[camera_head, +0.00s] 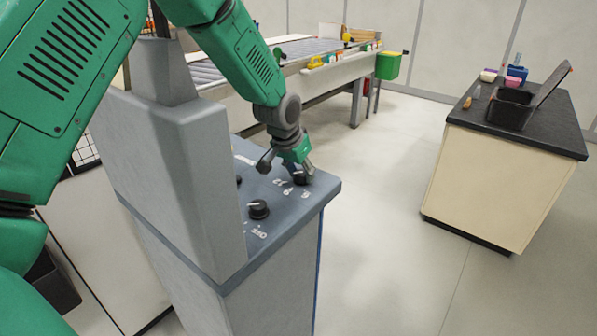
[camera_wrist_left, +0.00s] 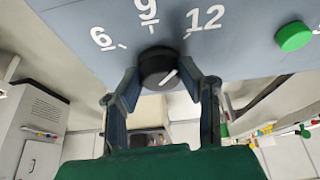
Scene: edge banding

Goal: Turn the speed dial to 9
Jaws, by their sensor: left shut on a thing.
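The black speed dial (camera_wrist_left: 158,68) shows in the wrist view, with the printed numbers 6, 9 and 12 in an arc above it. A white mark on its face slants up to the right, toward the 12 side rather than straight at the 9. My left gripper (camera_head: 287,168) is over the far end of the control panel (camera_head: 289,218) in the head view. In the wrist view its fingers (camera_wrist_left: 165,82) are shut on the dial, one on each side. In the head view the gripper partly hides this dial (camera_head: 300,178). My right gripper is out of view.
A second black knob (camera_head: 258,209) sits nearer on the panel. A green button (camera_wrist_left: 293,37) is right of the dial in the wrist view. A grey upright housing (camera_head: 185,170) stands left of the panel. A dark-topped cabinet (camera_head: 500,170) stands right, across open floor.

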